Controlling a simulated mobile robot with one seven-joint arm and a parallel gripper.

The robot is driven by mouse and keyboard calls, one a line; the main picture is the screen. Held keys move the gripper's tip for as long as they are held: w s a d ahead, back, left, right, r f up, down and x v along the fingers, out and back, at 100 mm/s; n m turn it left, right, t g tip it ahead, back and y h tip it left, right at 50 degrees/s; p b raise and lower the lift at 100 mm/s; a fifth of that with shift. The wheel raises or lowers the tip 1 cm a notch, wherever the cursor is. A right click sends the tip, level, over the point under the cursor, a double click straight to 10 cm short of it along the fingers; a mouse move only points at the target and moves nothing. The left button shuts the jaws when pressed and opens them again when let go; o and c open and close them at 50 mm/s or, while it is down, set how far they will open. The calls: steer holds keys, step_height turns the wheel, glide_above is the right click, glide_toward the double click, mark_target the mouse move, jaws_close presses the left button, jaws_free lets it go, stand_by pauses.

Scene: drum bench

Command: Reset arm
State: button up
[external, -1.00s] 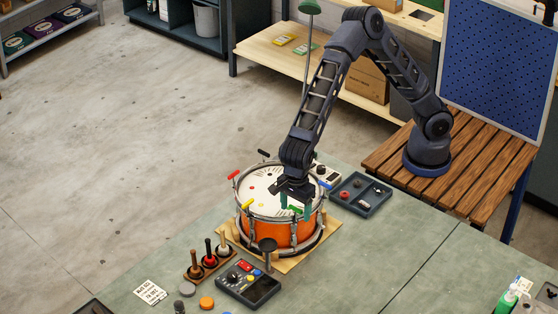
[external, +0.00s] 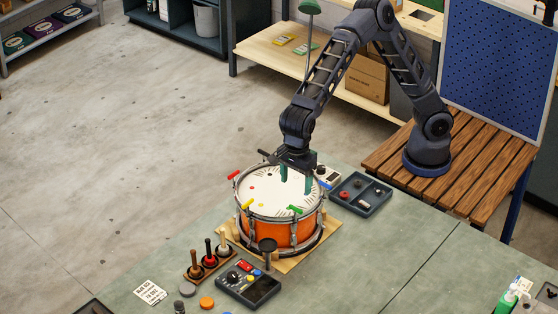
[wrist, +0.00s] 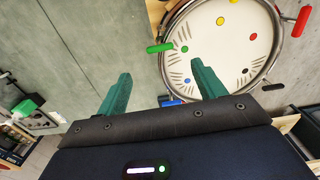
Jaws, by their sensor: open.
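My gripper (external: 297,177) is open and empty, with green fingers pointing down above the far right part of the drum in the external view. The wrist view shows both green fingers (wrist: 158,88) spread apart with nothing between them. The orange drum (external: 285,233) stands on a wooden board (external: 232,240) on the bench. Its white head has coloured dots, and coloured handles sit around its rim: red (external: 233,175), yellow (external: 248,204) and green (external: 294,209). The green handle (wrist: 159,47) also shows in the wrist view, beside a green dot.
A dark tray (external: 360,194) with small parts lies right of the drum. The bench's right part (external: 420,260) is mostly clear.

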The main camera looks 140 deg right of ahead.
steer(key=shift+s+a, duration=0.1)
steer(key=s+a+r+m+t+h, duration=0.1)
steer(key=s+a+r+m, duration=0.2)
steer(key=s+m, duration=0.4)
steer(key=s+a+r+m+h, duration=0.1)
steer(key=s+a+r+m, duration=0.2)
steer(key=s, duration=0.5)
steer(key=s+a+r+m+t, duration=0.1)
steer(key=s+a+r+m, duration=0.15)
steer(key=s+m, duration=0.5)
steer(key=s+f+m+t+y, duration=0.2)
steer(key=s+f+m, duration=0.1)
steer(key=s+m, duration=1.5)
steer(key=s+d, duration=0.1)
steer(key=s, duration=0.6)
steer(key=shift+s+m+t, duration=0.15)
steer(key=shift+m+t, duration=0.15)
steer(key=shift+m, duration=0.05)
